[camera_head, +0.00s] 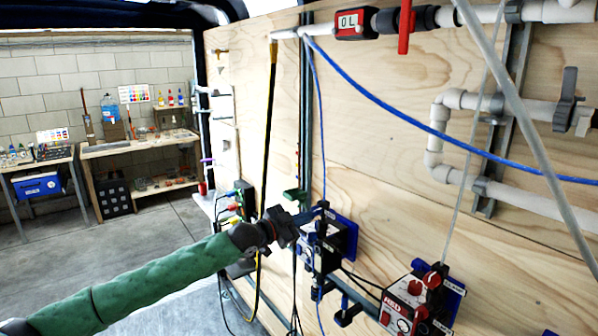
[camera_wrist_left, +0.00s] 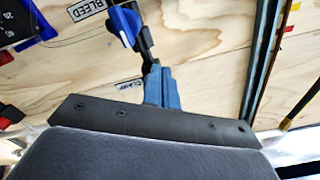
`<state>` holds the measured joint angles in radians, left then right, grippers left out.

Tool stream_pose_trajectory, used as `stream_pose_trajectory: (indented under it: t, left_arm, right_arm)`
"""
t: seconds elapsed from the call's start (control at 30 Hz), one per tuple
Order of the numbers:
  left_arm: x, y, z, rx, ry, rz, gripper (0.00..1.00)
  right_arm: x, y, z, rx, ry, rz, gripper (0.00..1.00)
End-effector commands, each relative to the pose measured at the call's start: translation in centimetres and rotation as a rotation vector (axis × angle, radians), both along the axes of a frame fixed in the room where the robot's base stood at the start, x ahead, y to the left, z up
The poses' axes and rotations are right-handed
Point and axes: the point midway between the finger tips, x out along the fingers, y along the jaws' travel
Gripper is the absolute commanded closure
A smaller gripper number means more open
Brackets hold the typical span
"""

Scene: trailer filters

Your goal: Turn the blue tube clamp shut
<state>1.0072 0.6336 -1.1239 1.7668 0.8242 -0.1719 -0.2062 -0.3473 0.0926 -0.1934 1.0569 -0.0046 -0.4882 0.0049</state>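The blue tube clamp (camera_wrist_left: 125,28) shows in the left wrist view as a blue knob with a pale stripe, on a dark bracket against the plywood. In the head view, my left gripper (camera_head: 306,217) is by the clamp area above a dark box (camera_head: 333,243), and the knob is hard to make out there. My right gripper is not in view.
A red control box (camera_head: 408,300) stands at lower right. Blue tubing (camera_head: 400,113) and a black-yellow hose (camera_head: 268,130) cross the plywood wall. Grey pipes (camera_head: 460,178) run at right. A bench (camera_head: 140,145) stands far back left, with open floor before it.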

Motion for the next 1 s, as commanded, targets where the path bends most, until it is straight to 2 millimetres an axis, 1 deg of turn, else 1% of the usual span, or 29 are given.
stream_pose_trajectory:
  t: [0.03,0.17,0.43,0.8,1.0]
  left_arm:
    - [0.1,0.0,0.4,-0.001,-0.005,-0.001,1.00]
    - [0.2,0.1,0.6,-0.002,-0.004,-0.002,1.00]
    - [0.4,0.2,0.8,-0.002,-0.003,-0.003,1.00]
    - [0.4,0.2,0.9,-0.003,-0.003,-0.003,1.00]
    - [0.7,0.4,0.7,-0.002,-0.004,-0.002,1.00]
  right_arm:
    - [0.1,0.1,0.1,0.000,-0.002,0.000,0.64]
    - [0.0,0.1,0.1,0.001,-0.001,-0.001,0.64]
    - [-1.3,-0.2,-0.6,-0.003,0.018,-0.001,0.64]
    - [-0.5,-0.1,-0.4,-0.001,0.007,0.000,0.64]
    - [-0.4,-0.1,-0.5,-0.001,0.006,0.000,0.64]
